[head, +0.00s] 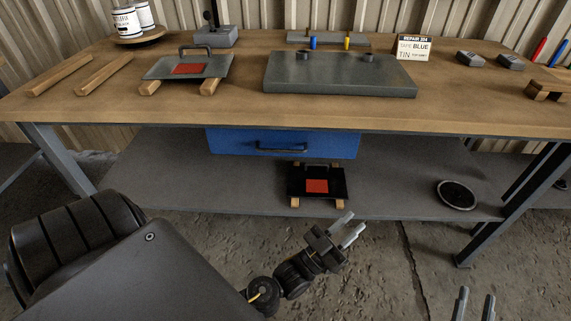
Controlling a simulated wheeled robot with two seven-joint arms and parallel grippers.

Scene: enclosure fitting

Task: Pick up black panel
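The black panel (334,190) has a red square on its face and a handle at its back edge. It rests on two wooden strips on the grey lower shelf, below the blue drawer. My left gripper (350,228) is in front of the shelf, a little below and right of the panel. Its fingers are apart and empty, and it does not touch the panel. My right gripper (474,305) shows only its two fingertips at the bottom edge. They are apart with nothing between them.
The blue drawer (283,143) hangs above the panel under the workbench (450,115). A grey panel (222,66) with a red square, a grey box (340,75) and a sign (413,48) are on the bench. A round black disc (456,194) lies right on the lower shelf (230,190).

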